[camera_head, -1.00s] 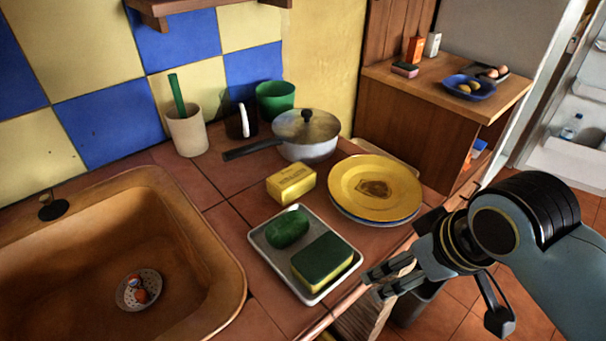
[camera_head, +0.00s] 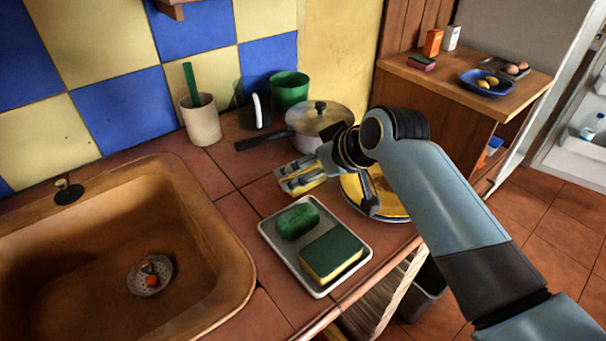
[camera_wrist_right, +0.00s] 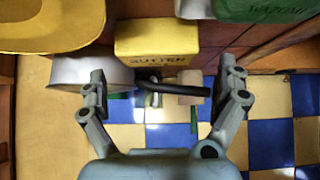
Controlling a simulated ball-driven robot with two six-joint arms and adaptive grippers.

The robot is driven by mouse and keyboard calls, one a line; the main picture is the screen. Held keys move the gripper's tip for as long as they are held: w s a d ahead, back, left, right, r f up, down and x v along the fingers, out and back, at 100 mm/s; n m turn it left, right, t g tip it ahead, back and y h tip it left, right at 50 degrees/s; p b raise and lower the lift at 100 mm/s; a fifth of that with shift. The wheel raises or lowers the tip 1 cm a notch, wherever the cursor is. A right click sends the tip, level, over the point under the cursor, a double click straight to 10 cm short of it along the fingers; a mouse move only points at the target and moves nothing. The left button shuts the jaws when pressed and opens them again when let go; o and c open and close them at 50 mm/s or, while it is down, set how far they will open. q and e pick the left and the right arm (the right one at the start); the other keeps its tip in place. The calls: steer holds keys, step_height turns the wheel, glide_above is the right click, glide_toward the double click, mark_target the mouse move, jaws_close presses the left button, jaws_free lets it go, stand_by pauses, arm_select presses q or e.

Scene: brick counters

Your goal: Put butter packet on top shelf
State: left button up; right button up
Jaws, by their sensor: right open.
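My left gripper is not in view.
A tray (camera_head: 322,291) with a green soap and a sponge lies in front. A lidded pan (camera_head: 322,119) stands behind, and a yellow plate (camera_head: 392,204) lies right, partly behind my arm. A beige cup (camera_head: 201,121) stands back left. The sink (camera_head: 215,285) is left.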

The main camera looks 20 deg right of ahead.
mark_target(305, 169)
steer(key=x, duration=0.5)
steer(key=shift+d, duration=0.15)
steer(key=shift+s, duration=0.1)
steer(key=c, duration=1.1)
steer(key=shift+c, duration=0.6)
steer(key=shift+r, duration=0.15)
